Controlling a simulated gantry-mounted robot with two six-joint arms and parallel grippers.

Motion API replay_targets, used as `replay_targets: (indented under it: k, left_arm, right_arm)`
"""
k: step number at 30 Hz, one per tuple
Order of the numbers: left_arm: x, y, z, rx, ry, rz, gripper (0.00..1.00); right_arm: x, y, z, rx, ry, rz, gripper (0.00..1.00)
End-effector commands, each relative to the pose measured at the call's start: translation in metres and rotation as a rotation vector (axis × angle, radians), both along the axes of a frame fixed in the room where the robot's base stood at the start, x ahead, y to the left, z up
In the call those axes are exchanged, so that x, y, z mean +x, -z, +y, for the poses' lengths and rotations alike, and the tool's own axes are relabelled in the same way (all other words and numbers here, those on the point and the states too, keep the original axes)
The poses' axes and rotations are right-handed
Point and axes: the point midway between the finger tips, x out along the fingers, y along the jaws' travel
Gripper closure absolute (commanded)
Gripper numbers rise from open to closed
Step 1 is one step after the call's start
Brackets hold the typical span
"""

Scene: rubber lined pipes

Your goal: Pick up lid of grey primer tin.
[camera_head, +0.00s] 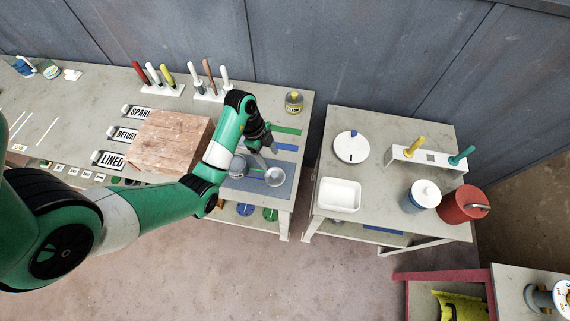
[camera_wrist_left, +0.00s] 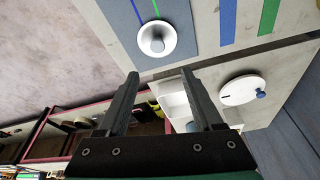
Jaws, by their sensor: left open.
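My left gripper (camera_head: 268,148) reaches over the blue mat at the right end of the long bench. In the left wrist view its two fingers (camera_wrist_left: 159,74) are apart with nothing between them. A pale grey round piece (camera_head: 275,178) sits on the mat; in the wrist view a round pale piece with a central knob (camera_wrist_left: 157,40) lies just beyond the fingertips, apart from them. Another round grey tin (camera_head: 238,167) is partly hidden by my arm. I cannot tell which is the primer tin. My right gripper is out of view.
A wooden block (camera_head: 170,140) stands left of my forearm. Across a gap, a second table holds a white disc with a blue knob (camera_head: 351,148), a white tray (camera_head: 339,195), a blue-grey tin with white lid (camera_head: 419,198) and a red can (camera_head: 462,204).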

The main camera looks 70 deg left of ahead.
Motion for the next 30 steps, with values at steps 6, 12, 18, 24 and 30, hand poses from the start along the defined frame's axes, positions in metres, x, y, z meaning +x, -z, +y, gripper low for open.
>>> replay_targets:
  k: [6, 12, 18, 24, 30]
  left_arm:
    - [-0.011, -0.008, 0.012, -0.005, -0.045, 0.003, 0.33]
    - [-0.008, 0.015, 0.009, -0.004, -0.042, 0.001, 0.33]
    - [-0.002, 0.047, 0.001, -0.006, -0.041, 0.002, 0.33]
    - [0.001, 0.055, -0.001, -0.003, -0.042, 0.0, 0.33]
    - [0.002, 0.084, -0.009, -0.005, -0.04, 0.002, 0.33]
  right_arm:
    - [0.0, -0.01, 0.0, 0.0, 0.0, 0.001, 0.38]
    - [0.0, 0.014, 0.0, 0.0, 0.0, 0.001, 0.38]
    - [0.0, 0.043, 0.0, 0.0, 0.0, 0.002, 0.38]
    - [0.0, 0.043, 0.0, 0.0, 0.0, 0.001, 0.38]
    - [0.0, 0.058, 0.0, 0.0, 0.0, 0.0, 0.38]
